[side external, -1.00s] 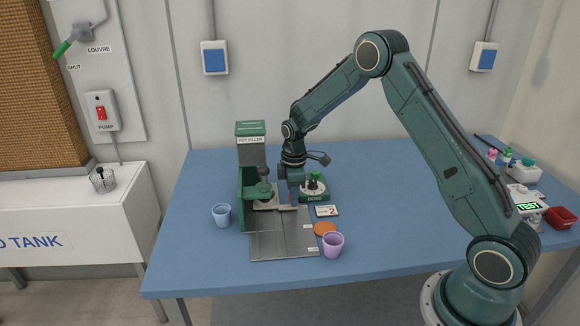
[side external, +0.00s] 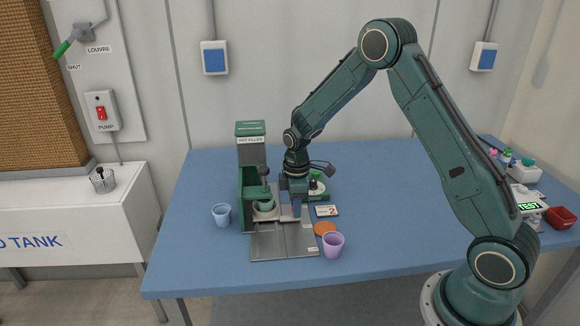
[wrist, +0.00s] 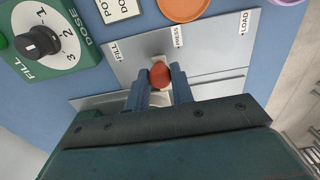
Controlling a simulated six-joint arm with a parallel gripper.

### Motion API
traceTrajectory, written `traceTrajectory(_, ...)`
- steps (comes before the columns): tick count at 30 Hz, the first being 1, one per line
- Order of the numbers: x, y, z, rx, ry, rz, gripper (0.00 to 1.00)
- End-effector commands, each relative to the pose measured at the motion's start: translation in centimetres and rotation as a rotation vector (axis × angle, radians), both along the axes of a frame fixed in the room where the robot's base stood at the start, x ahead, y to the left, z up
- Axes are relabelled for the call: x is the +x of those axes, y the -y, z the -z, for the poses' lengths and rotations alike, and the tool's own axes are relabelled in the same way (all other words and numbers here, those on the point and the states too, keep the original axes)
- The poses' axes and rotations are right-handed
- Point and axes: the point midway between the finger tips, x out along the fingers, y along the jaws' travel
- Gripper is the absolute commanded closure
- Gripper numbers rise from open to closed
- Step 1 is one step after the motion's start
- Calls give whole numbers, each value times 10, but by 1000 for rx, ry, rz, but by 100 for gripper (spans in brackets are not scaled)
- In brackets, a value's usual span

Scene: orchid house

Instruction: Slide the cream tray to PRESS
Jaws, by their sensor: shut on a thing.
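The cream tray (side external: 290,219) sits on the grey track plate (side external: 283,242), partly inside the green pot filler (side external: 251,160). A pale green pot (side external: 264,208) stands on it, below the press arm. My gripper (side external: 296,207) is low over the plate, to the right of the pot. In the wrist view its fingers (wrist: 160,90) are shut on the tray's red knob (wrist: 159,74). The tray's cream pointer (wrist: 158,61) lies between the FILL label (wrist: 117,50) and the PRESS label (wrist: 178,37), closer to PRESS. My gripper hides much of the tray there.
The dose dial (wrist: 40,42) is beside the plate's FILL end. An orange disc (side external: 324,228) and a purple cup (side external: 333,244) stand close to the plate's right side. A blue cup (side external: 221,214) is left of the filler. The plate toward the LOAD label (wrist: 244,22) is bare.

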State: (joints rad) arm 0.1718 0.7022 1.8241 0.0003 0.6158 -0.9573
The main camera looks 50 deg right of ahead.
Motion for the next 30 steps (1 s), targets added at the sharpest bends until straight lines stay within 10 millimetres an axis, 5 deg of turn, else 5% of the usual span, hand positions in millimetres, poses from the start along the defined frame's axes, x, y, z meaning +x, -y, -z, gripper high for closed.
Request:
traceTrajectory(17, -19, -20, -1, 1, 2, -2, 86)
traceTrajectory(21, -19, -20, 0, 1, 2, -1, 55)
traceTrajectory(30, -19, -20, 0, 1, 1, 0, 55)
